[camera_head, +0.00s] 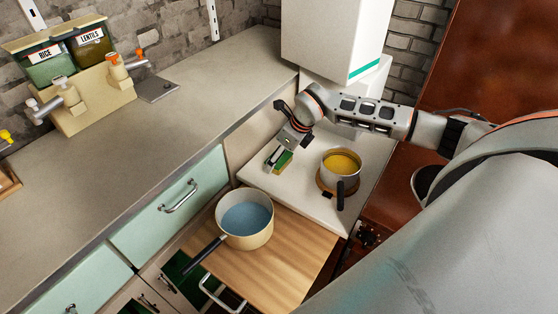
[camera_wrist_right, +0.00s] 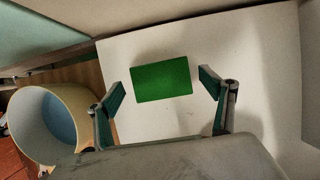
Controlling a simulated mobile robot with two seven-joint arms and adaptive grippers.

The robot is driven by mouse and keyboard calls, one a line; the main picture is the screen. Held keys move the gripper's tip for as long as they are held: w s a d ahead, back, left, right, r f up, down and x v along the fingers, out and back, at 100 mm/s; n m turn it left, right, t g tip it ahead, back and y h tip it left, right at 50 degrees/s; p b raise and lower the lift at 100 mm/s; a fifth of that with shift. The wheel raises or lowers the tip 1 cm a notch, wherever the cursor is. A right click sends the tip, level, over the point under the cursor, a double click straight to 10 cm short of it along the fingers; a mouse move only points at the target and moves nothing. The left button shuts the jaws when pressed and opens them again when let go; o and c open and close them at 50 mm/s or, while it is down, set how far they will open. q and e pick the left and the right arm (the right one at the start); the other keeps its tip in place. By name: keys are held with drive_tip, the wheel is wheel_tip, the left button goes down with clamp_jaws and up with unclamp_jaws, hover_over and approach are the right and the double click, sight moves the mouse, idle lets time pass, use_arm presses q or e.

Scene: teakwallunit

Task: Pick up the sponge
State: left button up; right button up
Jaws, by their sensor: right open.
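The sponge (camera_wrist_right: 163,79) shows its green top face in the right wrist view. It lies on a white surface, between the two fingers in the picture. In the head view only part of the sponge (camera_head: 284,161) shows, beside and under the fingers, with a thin yellowish strip. My right gripper (camera_head: 279,155) is open and points down at the sponge. In the right wrist view its two fingers (camera_wrist_right: 161,85) stand apart on either side of the sponge, with gaps and no visible contact. My left gripper is not in view.
A cream pot with blue liquid (camera_head: 247,217) stands on a wooden board (camera_head: 283,262), left of the white surface (camera_head: 303,190). A small pot with yellow contents (camera_head: 342,163) stands right of the sponge. A white boxy unit (camera_head: 325,40) hangs above. The counter edge is left.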

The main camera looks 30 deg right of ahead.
drive_tip(key=shift+x, duration=0.8)
drive_tip(key=shift+w, duration=0.1)
drive_tip(key=c, duration=1)
drive_tip(key=shift+r, duration=0.1)
wheel_tip(320, 180, up, 20)
